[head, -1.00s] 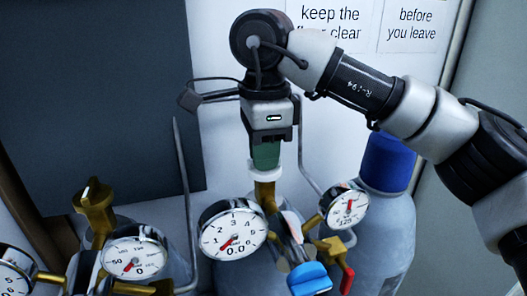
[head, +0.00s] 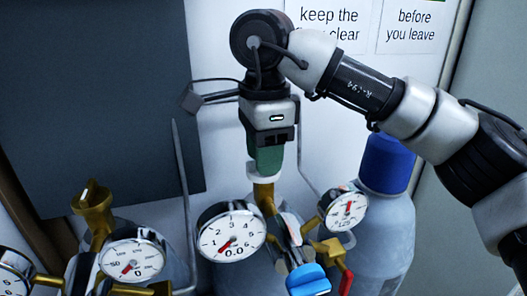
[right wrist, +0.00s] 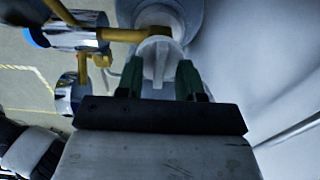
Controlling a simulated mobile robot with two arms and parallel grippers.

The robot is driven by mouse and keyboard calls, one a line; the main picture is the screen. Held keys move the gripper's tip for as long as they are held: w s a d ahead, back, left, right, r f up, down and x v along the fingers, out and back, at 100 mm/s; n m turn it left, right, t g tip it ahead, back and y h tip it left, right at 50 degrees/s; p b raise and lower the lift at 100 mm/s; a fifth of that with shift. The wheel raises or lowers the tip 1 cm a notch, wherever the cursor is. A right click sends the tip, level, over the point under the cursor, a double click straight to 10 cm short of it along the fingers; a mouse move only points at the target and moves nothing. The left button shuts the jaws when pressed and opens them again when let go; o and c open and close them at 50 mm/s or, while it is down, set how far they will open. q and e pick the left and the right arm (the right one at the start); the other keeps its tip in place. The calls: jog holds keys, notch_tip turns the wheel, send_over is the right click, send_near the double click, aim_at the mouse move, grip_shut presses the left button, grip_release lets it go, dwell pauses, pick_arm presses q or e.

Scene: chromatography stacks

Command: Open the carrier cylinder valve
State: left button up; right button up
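A pale valve knob (head: 264,173) sits on top of the brass valve (head: 264,195) of the middle cylinder. My right gripper (head: 266,160) points down over the knob from above. In the right wrist view, its two green fingers (right wrist: 160,80) stand on either side of the knob (right wrist: 160,52) and appear to grip it. The middle regulator's large gauge (head: 231,231) has its needle near 0. Its smaller gauge (head: 346,209) has its needle raised near the top of the dial. No label identifying the carrier cylinder is readable. My left gripper is not in view.
A blue regulator knob (head: 308,281) and a red lever (head: 346,281) sit below the gauges. A blue-capped cylinder (head: 387,163) stands at the right. Another brass valve (head: 92,205) and gauge (head: 132,259) are at the left. Thin tubes run along the wall.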

notch_tip(320, 180, up, 11)
jog(key=shift+f, duration=0.15)
dwell(0.4)
